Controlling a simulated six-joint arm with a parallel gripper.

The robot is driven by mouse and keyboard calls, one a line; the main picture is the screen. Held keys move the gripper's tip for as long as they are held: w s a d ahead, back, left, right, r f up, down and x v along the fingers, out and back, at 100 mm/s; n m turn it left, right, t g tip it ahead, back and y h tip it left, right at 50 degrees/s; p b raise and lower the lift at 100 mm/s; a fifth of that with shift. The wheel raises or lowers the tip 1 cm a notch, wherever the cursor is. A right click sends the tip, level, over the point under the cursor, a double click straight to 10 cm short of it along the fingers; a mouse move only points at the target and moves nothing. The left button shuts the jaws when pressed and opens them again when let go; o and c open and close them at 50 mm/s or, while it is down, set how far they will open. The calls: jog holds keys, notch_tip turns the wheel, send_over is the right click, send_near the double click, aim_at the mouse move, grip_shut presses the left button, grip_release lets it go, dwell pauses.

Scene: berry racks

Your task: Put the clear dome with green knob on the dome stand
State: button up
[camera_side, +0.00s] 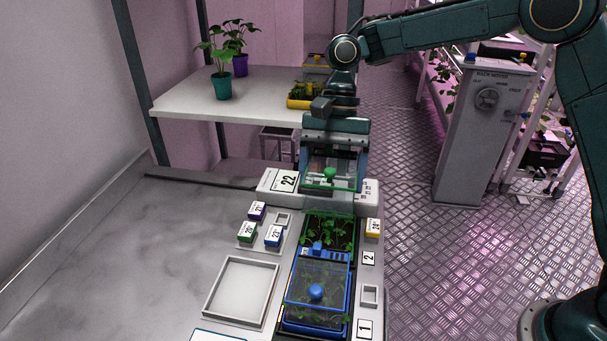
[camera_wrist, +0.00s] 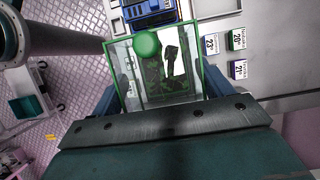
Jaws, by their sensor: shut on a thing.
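The clear dome (camera_side: 345,184), with green edges and a round green knob (camera_side: 330,174), is between the fingers of my gripper (camera_side: 332,166). My gripper is shut on it from both sides. In the wrist view the dome (camera_wrist: 125,72) fills the space between the two dark blue fingers, its green knob (camera_wrist: 146,44) at the far side. In the side view it is in front of the scale-like block marked 22, beyond the green plant tray (camera_side: 328,232). A shallow pale square frame (camera_side: 208,301) on the bench, empty, may be the dome stand; I cannot confirm this.
A second clear dome with a blue knob (camera_side: 316,291) covers a blue plant tray near the front. Small numbered blocks (camera_side: 247,232) stand left of the green tray. A white shelf (camera_side: 180,103) with potted plants is behind. The bench at left is clear.

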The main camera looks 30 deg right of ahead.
jog(key=w+a+f, duration=0.1)
jog(key=a+f, duration=0.1)
jog(key=a, duration=0.6)
send_over(239, 303)
jog(key=w+d, duration=0.2)
notch_tip(239, 303, down, 2)
jog(key=shift+s+a+f, duration=0.1)
jog(key=shift+s+f, duration=0.05)
jog(key=shift+f, duration=1.85)
jog(key=shift+s+a+f, duration=0.1)
jog(key=shift+f, duration=1.9)
jog(key=shift+f, duration=0.1)
jog(key=o, duration=1)
